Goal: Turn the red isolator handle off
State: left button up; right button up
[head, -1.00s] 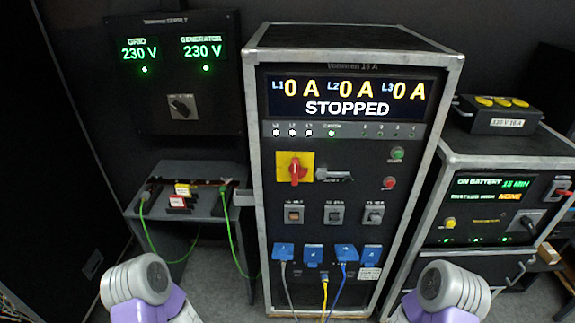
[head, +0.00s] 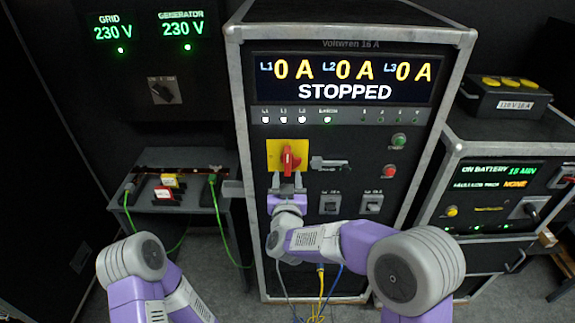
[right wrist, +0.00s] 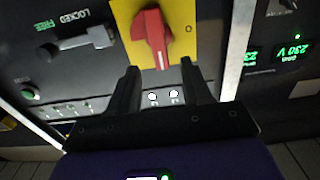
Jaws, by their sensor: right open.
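The red isolator handle (head: 289,160) stands roughly vertical on its yellow plate (head: 273,149), on the front of the Voltwren cabinet under the STOPPED display. In the right wrist view the handle (right wrist: 152,38) is seen close up, with a "0" mark beside it on the yellow plate (right wrist: 183,14). My right gripper (head: 287,181) is open and empty just below the handle. In the right wrist view its fingertips (right wrist: 160,68) are spread to either side of the handle's near end; I cannot tell whether they touch it. My left gripper is out of view.
A grey lever marked LOCKED and FREE (right wrist: 85,43) sits beside the plate. Green (head: 399,141) and red (head: 389,171) buttons are to the right. Breakers (head: 371,203) sit below. A side table (head: 180,208) with cables stands left, a battery unit (head: 485,205) right.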

aim_at(288, 163)
jog(key=shift+w+f, duration=0.2)
jog(key=shift+w, duration=3.35)
jog(key=shift+c, duration=0.5)
grip_shut()
